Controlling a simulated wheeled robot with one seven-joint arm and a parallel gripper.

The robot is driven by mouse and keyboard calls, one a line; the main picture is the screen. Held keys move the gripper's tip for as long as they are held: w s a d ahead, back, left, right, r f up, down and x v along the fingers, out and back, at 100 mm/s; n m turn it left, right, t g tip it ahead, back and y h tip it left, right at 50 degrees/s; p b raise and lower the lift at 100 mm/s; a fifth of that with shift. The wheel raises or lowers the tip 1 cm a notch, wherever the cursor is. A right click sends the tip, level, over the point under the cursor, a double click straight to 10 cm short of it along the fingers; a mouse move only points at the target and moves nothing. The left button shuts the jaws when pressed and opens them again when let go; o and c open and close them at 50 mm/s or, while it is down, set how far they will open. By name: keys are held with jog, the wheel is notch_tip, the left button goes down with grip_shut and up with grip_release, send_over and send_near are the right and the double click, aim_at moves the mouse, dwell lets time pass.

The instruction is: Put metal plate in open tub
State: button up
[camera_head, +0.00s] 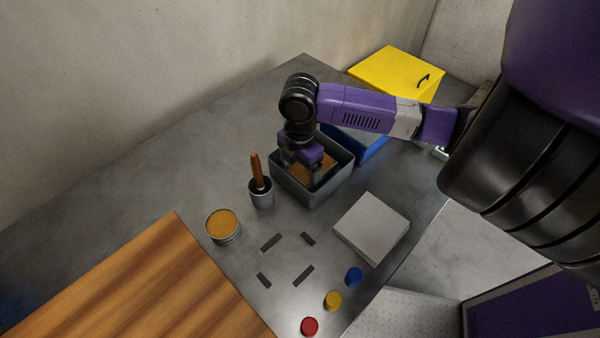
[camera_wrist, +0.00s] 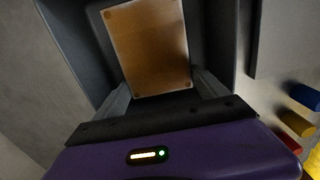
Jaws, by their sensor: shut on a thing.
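The metal plate is a flat copper-brown rectangle (camera_wrist: 150,45) with darker round marks at its corners in the wrist view. In the head view it shows as a brown patch (camera_head: 318,165) within the open tub's outline. The open tub (camera_head: 322,193) is a grey square box on the table; its dark walls surround the plate in the wrist view (camera_wrist: 222,40). My gripper (camera_head: 302,174) reaches down into the tub and is shut on the plate, with one finger on each side in the wrist view (camera_wrist: 158,92). Whether the plate touches the tub floor is unclear.
A blue box (camera_head: 373,150) stands just behind the tub, partly hidden by my arm. A cup with a brown handle (camera_head: 262,195) and a round can (camera_head: 223,226) stand left. A grey square block (camera_head: 372,228), dark strips (camera_head: 271,242) and coloured knobs (camera_head: 333,301) lie in front.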

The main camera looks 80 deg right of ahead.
jog(key=shift+f, duration=0.55)
jog(key=shift+f, duration=0.1)
jog(key=o, duration=2)
jog(key=shift+c, duration=0.2)
notch_tip(320, 180, up, 12)
jog(key=shift+b, duration=0.4)
